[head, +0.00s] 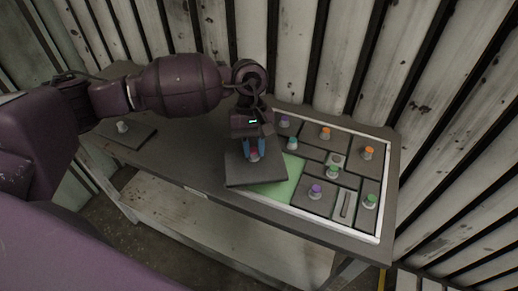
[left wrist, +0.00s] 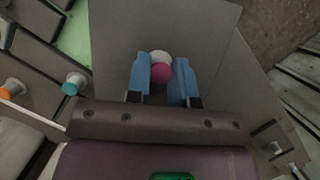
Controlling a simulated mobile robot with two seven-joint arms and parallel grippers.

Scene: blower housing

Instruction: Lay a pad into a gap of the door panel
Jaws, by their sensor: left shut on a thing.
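My left gripper (head: 254,146) has blue fingers shut on the red-topped knob (head: 254,155) of a dark grey square pad (head: 240,175). In the left wrist view the gripper (left wrist: 160,80) grips the red and white knob (left wrist: 160,68), with the pad (left wrist: 115,40) spread beyond it. The pad is over the left part of the door panel (head: 378,237), covering part of a green gap (head: 280,182). The green also shows in the left wrist view (left wrist: 75,38). Whether the pad touches the panel I cannot tell. My right gripper is not in view.
Other pads with orange, purple, teal and green knobs fill the white-framed panel, along with a pale slotted piece (head: 347,204). Another grey pad (head: 125,135) with a white knob lies at the table's left. The table (head: 190,165) is bare between them. A corrugated wall stands close behind.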

